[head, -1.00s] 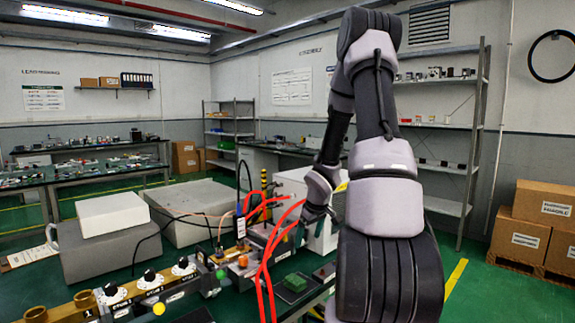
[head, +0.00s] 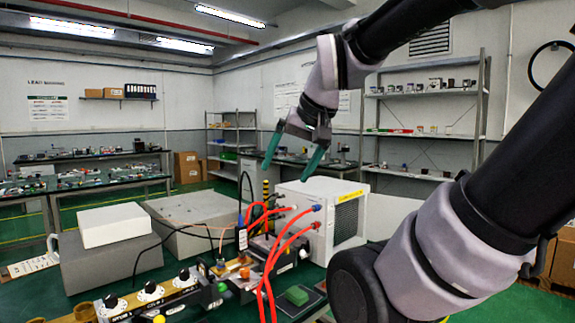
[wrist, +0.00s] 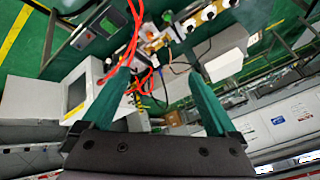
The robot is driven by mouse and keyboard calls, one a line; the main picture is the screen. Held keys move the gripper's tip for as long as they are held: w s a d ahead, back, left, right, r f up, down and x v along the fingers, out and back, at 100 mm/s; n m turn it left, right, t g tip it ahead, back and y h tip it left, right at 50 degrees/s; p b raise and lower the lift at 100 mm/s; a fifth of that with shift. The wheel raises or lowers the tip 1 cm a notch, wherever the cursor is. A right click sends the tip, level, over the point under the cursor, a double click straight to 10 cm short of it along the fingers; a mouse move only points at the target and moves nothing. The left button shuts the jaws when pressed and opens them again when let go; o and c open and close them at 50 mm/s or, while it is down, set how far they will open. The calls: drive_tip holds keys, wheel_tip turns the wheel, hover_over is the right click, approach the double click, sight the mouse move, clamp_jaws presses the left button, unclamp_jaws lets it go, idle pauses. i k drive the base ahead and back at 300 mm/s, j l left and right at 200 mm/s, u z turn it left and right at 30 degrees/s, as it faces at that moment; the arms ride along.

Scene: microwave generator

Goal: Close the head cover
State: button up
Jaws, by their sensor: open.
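My gripper (head: 292,160) is raised above the white unit with the red hoses in the head view, its green fingers pointing down and spread apart. The wrist view shows the same open, empty gripper (wrist: 158,90) with the bench apparatus beyond it. The equipment head (head: 262,248) appears to be the dark and metallic assembly at the end of the brass line, below my gripper in the picture. Red hoses run across it and partly hide it. I cannot clearly make out its cover or how far it is open. My fingers touch nothing.
The white unit (head: 325,215) stands behind the assembly, and red hoses (head: 268,270) arch in front. A green block (head: 297,295) lies on a dark plate at the front. A grey box (head: 110,255) with a white top is at left. Air around my gripper is free.

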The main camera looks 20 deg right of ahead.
sight(386, 214)
drive_tip(key=l+u, duration=0.3)
drive_tip(key=l, duration=0.95)
drive_tip(key=l+u, duration=0.3)
drive_tip(key=l, duration=1)
drive_tip(key=l+u, duration=0.15)
drive_tip(key=l, duration=0.3)
drive_tip(key=k+l+u, duration=0.2)
drive_tip(key=l, duration=0.3)
drive_tip(key=l+u, duration=0.15)
drive_tip(key=l, duration=0.3)
drive_tip(key=l+u, duration=0.2)
drive_tip(key=l, duration=0.25)
drive_tip(key=k+l+u, duration=0.15)
drive_tip(key=l, duration=0.25)
drive_tip(key=k+l+u, duration=0.15)
drive_tip(key=l, duration=0.25)
drive_tip(key=l+u, duration=0.3)
drive_tip(key=l, duration=0.65)
drive_tip(key=l+u, duration=0.25)
drive_tip(key=l, duration=0.7)
drive_tip(key=k+l+u, duration=0.15)
drive_tip(key=k, duration=0.35)
drive_tip(key=k+l+u, duration=0.15)
drive_tip(key=k, duration=0.4)
